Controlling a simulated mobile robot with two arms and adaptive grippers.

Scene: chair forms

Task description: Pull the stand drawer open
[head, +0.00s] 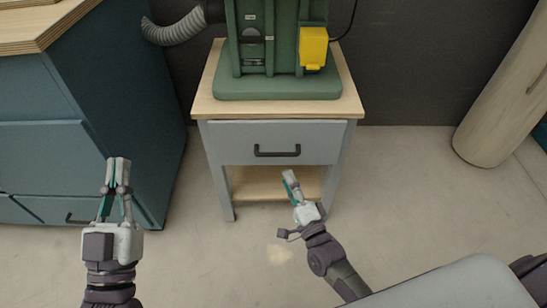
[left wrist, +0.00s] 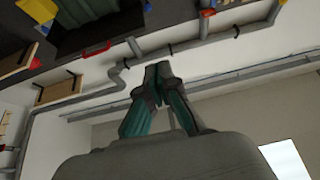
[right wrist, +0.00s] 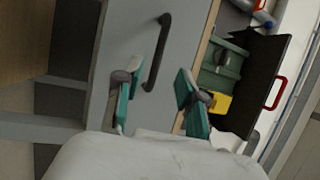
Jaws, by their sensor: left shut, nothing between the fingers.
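The stand (head: 335,150) is a grey cabinet with a wooden top and an open lower shelf. Its grey drawer (head: 230,145) looks shut, and a dark bar handle (head: 277,153) runs across its front. My right gripper (head: 291,178) is just below and in front of the handle in the head view. In the right wrist view my right gripper (right wrist: 156,85) is open and empty. The handle (right wrist: 158,55) shows ahead, between the two fingers in the picture, apparently not touched. My left gripper (head: 118,165) is shut and empty, well to the left, near the blue cabinet.
A green machine (head: 275,85) with a yellow box (head: 313,48) stands on the stand. A blue cabinet (head: 95,75) is at the left. A pale cylinder (head: 495,110) stands at the right. The floor in front of the stand is clear apart from my arms.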

